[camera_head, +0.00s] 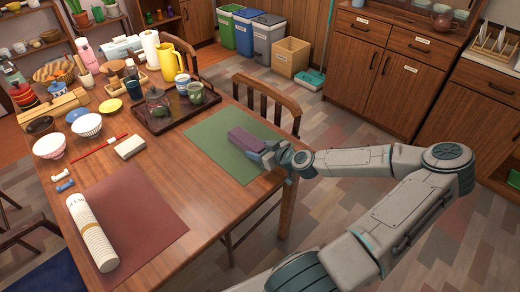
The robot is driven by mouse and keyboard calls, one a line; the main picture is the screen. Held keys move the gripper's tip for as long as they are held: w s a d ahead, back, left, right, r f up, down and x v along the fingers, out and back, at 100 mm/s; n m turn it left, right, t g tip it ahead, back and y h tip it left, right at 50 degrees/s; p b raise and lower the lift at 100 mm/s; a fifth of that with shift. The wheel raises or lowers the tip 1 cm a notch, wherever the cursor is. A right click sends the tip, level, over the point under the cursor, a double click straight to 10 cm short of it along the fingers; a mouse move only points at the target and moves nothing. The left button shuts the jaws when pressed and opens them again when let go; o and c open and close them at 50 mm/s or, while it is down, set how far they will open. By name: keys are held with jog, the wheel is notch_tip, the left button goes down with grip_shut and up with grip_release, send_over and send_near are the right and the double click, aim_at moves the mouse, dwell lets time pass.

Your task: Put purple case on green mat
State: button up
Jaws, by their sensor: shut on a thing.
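The purple case (246,139) is a small flat block over the right part of the green mat (213,143). My gripper (264,152) is shut on the right end of the case. The fingers hide that end. The case looks level and at or very close to the mat surface; I cannot tell whether it touches. The green mat lies flat near the right edge of the wooden table (190,205).
A dark tray (151,122) with a teapot and cups stands left of the mat. A red mat (132,215) with a white roll (92,232) lies at the front. A chair (268,97) stands behind the table. Bowls and jars crowd the left side.

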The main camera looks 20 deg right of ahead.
jog(key=o, duration=1)
jog(key=shift+f, duration=0.1)
jog(key=shift+r+p, duration=0.2)
jog(key=shift+p, duration=0.1)
jog(key=v, duration=1.2)
